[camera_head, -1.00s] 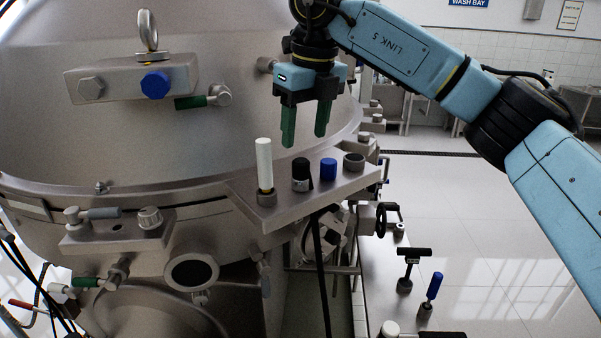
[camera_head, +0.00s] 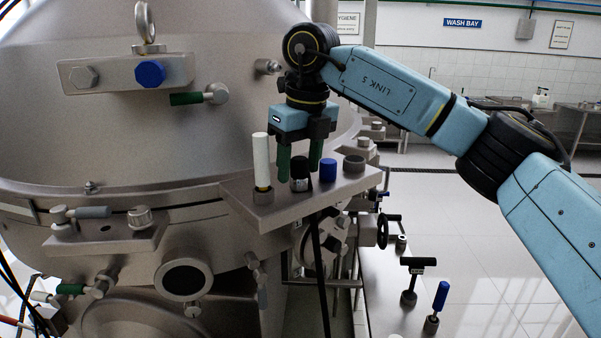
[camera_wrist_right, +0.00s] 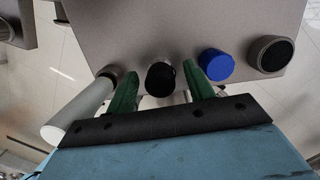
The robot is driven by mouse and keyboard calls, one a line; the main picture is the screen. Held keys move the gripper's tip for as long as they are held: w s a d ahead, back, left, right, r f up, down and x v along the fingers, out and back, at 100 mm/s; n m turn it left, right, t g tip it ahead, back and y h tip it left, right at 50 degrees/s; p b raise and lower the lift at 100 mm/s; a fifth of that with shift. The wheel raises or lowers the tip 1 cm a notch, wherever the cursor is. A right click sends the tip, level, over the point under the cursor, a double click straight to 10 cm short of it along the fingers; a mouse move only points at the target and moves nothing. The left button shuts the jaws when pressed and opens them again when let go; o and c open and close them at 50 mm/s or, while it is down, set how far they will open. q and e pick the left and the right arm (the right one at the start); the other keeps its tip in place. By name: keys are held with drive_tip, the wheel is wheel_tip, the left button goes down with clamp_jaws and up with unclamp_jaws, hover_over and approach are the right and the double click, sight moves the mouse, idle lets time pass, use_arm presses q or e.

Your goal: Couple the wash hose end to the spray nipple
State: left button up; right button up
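The wash hose end appears to be the black cylinder (camera_head: 299,184) standing in the grey bracket shelf (camera_head: 275,212); a black hose (camera_head: 318,265) hangs below the shelf. My right gripper (camera_head: 299,170) points down over it, with its green fingers open on either side. In the right wrist view the black end (camera_wrist_right: 160,79) lies between the two fingers (camera_wrist_right: 163,92), with a small gap on each side. A short metal stub (camera_head: 267,67) sticks out of the vessel wall; I cannot tell whether it is the spray nipple. My left gripper is not in view.
On the shelf, a white rod (camera_head: 262,160) stands left of the black end; a blue cap (camera_head: 328,171) and a grey ring socket (camera_head: 354,164) stand right. The big steel vessel (camera_head: 80,140) is close behind. Black and blue handles (camera_head: 440,295) rise lower right.

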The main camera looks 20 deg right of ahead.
sight(298, 157)
drive_tip(key=c, duration=1)
drive_tip(key=shift+r+p, duration=1.4)
drive_tip(key=shift+r, duration=0.3)
drive_tip(key=shift+c, duration=0.2)
drive_tip(key=shift+r+p, duration=1.3)
drive_tip(key=shift+r, duration=0.65)
drive_tip(key=shift+f, duration=0.15)
